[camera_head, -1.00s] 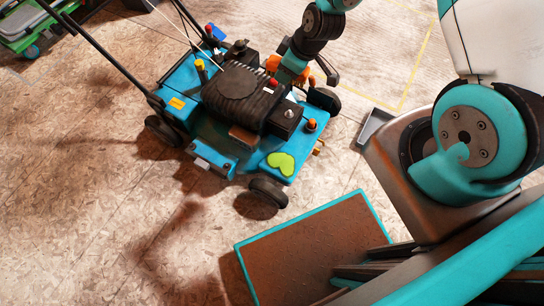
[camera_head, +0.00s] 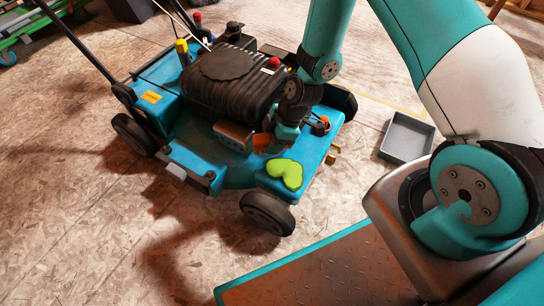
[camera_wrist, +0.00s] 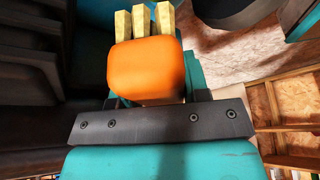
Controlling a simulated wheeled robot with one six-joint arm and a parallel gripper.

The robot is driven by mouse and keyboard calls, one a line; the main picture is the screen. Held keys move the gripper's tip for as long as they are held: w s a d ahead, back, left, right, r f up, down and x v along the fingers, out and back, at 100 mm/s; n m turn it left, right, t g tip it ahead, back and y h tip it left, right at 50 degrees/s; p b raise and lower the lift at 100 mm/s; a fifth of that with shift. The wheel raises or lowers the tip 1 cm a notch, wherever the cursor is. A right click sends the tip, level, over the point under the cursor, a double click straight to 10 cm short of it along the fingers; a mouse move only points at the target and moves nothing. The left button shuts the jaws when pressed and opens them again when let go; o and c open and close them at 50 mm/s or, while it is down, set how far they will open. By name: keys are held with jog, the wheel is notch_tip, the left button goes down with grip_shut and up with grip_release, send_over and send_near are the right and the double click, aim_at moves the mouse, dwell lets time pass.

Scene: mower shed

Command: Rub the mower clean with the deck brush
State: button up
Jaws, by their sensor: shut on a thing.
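The mower (camera_head: 225,177) stands on the board floor, with a blue deck, a black ribbed engine cover and black wheels. My gripper (camera_head: 272,139) is over the deck at the engine's front right corner. In the wrist view the brush (camera_wrist: 147,72) is an orange block with pale yellow bristles pointing away from my gripper. Whether the bristles touch the mower is hidden. A lime green heart-shaped piece (camera_head: 285,174) lies on the deck's front corner.
A grey open tray (camera_head: 406,138) sits on the floor to the right of the mower. The mower's handle bars (camera_head: 85,52) rise at the upper left. A green frame (camera_head: 30,28) stands at the far left. The floor at lower left is clear.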

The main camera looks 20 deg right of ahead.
jog(key=shift+b+x, duration=0.4)
jog(key=shift+x, duration=0.45)
jog(key=b, duration=0.5)
send_over(268, 166)
jog(key=d, duration=0.1)
jog(key=f, duration=0.5)
jog(key=shift+s+f, duration=0.2)
jog(key=shift+f, duration=0.2)
jog(key=shift+f+b, duration=0.65)
jog(key=shift+f, duration=0.15)
